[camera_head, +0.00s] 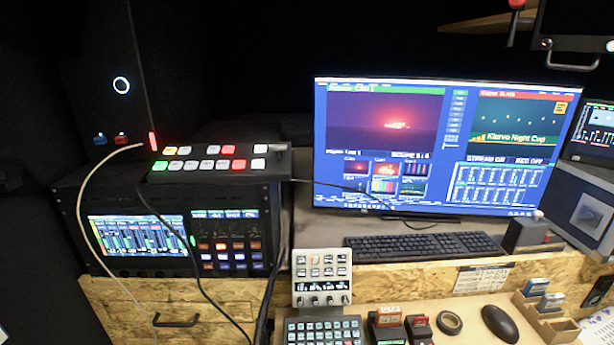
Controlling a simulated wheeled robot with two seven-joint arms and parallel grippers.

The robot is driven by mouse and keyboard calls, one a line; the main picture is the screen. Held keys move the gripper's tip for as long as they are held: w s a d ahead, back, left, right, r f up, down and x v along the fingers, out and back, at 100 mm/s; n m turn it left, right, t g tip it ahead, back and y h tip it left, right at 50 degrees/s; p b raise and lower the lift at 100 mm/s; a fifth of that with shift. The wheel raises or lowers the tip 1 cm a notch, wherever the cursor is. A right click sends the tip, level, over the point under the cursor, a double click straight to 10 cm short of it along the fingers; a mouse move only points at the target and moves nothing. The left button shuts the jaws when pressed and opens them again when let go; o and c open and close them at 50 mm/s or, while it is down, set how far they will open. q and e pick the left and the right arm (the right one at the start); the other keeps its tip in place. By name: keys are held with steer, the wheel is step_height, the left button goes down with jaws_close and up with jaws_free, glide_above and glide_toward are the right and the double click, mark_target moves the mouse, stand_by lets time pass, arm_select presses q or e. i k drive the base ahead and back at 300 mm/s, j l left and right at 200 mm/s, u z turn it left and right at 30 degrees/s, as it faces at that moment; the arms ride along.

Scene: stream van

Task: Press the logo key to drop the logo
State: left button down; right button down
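The logo key cannot be singled out, as the key labels are too small to read. A black switcher (217,164) with two rows of lit keys lies on top of the equipment rack at the left. Its keys are white, with a few yellow, green and red ones. A white control pad (322,278) with small keys, a display strip and knobs stands at the lower middle. On the large monitor (436,147), the right red-headed picture shows a small yellow logo (560,107) in its upper right corner and a "Klarvo Night Cup" banner. Neither gripper is in view.
A black keyboard (425,246) lies below the monitor. A small keypad (324,331), a mouse (499,323), a tape roll (449,322) and small boxes crowd the desk front. A pale cable (91,215) hangs over the rack (68,185). A handled dark panel juts in at upper right.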

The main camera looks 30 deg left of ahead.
mark_target(168, 151)
steer(key=u, duration=1.35)
